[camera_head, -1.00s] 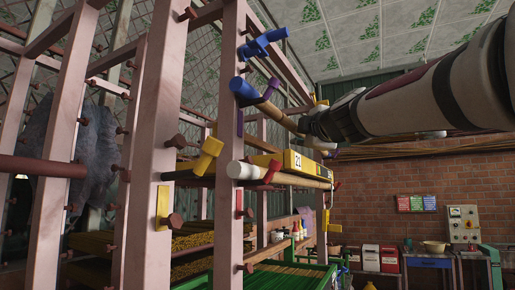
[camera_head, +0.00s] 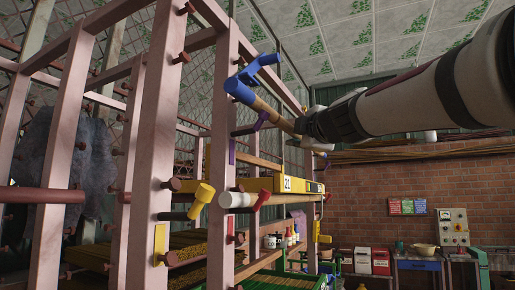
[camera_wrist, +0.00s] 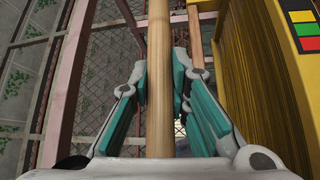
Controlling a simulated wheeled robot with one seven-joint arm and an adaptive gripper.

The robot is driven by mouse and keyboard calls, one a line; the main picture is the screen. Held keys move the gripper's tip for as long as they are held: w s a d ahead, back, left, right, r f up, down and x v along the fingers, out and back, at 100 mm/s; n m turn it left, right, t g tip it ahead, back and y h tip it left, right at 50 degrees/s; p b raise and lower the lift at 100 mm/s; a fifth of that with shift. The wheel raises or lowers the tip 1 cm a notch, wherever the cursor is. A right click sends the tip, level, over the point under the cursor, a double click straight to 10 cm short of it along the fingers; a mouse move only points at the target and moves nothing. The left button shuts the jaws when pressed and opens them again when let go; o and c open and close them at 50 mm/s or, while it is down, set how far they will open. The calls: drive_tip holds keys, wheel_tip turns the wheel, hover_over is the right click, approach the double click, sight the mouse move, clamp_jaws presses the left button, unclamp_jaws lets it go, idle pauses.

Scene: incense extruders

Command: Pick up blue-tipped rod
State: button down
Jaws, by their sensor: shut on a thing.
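The blue-tipped rod (camera_head: 270,109) is a pale wooden rod with a blue end cap at upper middle in the head view. My gripper (camera_head: 307,126) is at its right end, shut on it. The rod slants up to the left, its blue end beside the pink rack post, just below a blue bracket (camera_head: 259,69). In the wrist view the rod (camera_wrist: 158,28) runs lengthwise between the teal pads of my gripper (camera_wrist: 161,72). Its blue tip is outside that view.
The pink wooden rack (camera_head: 222,160) stands close on the left, with pegs sticking out. A white-tipped rod (camera_head: 236,200) lies below beside a red bracket (camera_head: 261,200). A yellow beam (camera_head: 255,185) marked 21 crosses the rack. A brick wall and a blue table (camera_head: 420,265) are farther right.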

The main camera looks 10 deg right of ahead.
drive_tip(key=shift+s+d+r+p, duration=0.25)
drive_tip(key=shift+s+r+p, duration=0.75)
drive_tip(key=shift+s, duration=2.5)
drive_tip(key=shift+s+d+r+p, duration=0.25)
drive_tip(key=shift+s+r+p, duration=0.75)
drive_tip(key=shift+s, duration=2.5)
drive_tip(key=s+d+p, duration=0.5)
drive_tip(key=s+d, duration=0.5)
drive_tip(key=d, duration=0.5)
drive_tip(key=shift+f, duration=0.4)
